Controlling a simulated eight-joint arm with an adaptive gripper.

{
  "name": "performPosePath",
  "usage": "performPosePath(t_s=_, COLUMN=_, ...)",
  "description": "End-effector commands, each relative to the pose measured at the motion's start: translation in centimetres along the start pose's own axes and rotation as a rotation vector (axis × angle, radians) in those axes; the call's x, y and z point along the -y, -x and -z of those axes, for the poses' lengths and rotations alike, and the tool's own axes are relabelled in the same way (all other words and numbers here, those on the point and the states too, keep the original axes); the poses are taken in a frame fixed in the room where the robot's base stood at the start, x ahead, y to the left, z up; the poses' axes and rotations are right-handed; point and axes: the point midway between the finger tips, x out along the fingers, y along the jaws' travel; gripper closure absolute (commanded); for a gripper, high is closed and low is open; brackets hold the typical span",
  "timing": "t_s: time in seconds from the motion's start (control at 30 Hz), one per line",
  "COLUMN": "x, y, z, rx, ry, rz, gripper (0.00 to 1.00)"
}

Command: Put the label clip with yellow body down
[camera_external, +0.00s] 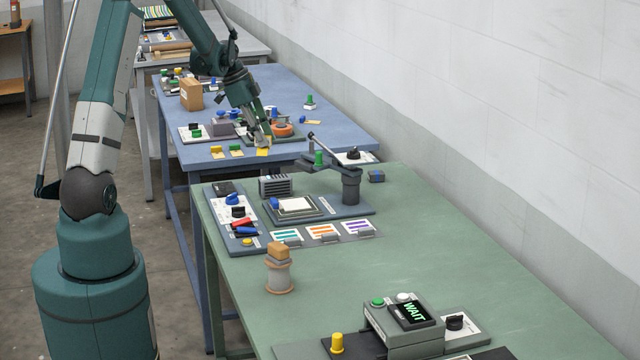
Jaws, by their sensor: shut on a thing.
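My gripper (262,144) is over the front edge of the blue table (330,120), pointing down. It is shut on a small yellow piece, the label clip with yellow body (263,153), which shows just below the fingertips. The clip is small in this view, and I cannot tell whether it touches the table top. Two other small pieces with yellow parts, one at the left (217,153) and one nearer the gripper (236,151), lie along the same front edge.
On the blue table stand a cardboard-coloured box (191,94), a panel with green and black knobs (196,133) and an orange ring (283,130) close behind my gripper. The nearer green table (420,230) holds a press arm (348,175) and a WAIT display (411,314).

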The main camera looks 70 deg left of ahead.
Motion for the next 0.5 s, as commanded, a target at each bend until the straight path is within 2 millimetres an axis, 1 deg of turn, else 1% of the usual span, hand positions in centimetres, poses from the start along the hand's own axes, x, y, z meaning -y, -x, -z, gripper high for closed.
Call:
performPosePath(t_s=0.03, x=-0.01, y=-0.48, z=-0.17, rx=0.0, ry=0.0, rz=0.0, gripper=1.0)
performPosePath(t_s=0.13, x=-0.05, y=-0.94, z=-0.35, rx=0.0, ry=0.0, rz=0.0, gripper=1.0)
performPosePath(t_s=0.5, x=-0.1, y=-1.11, z=-0.41, rx=0.0, ry=0.0, rz=0.0, gripper=1.0)
